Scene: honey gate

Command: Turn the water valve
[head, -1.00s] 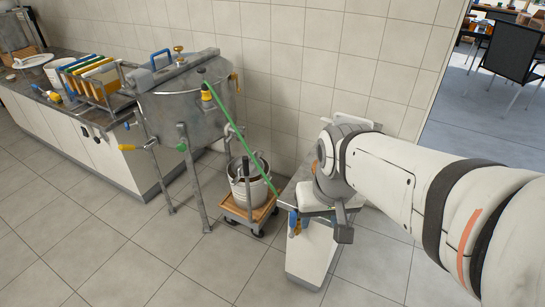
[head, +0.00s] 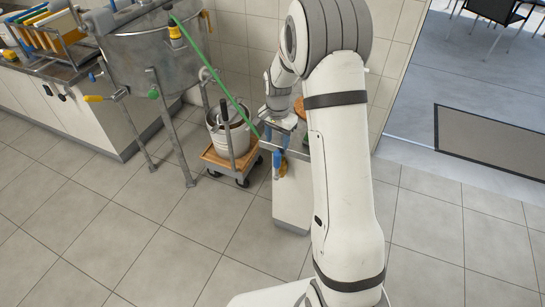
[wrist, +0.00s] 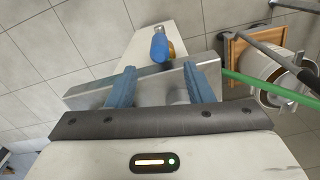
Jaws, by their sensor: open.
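A blue-handled fitting (head: 277,161) with a yellow-orange part hangs at the front edge of a small white cabinet (head: 291,200) in the head view. In the wrist view, the blue handle (wrist: 159,47) is just beyond my fingertips, with its orange part beside it. I cannot tell for sure that this is the water valve. My gripper (wrist: 161,82) is open, with two blue fingers apart and nothing held. A grey metal bar or edge crosses behind the fingers; contact is unclear. My gripper (head: 275,132) is over the cabinet top, partly hidden by my arm.
A steel tank (head: 150,60) on legs has yellow, blue and green handles. A green hose (head: 225,88) slants down to the cabinet. A bucket (head: 231,134) stands on a wooden dolly (head: 220,160) left of the cabinet. The tiled floor in front is clear.

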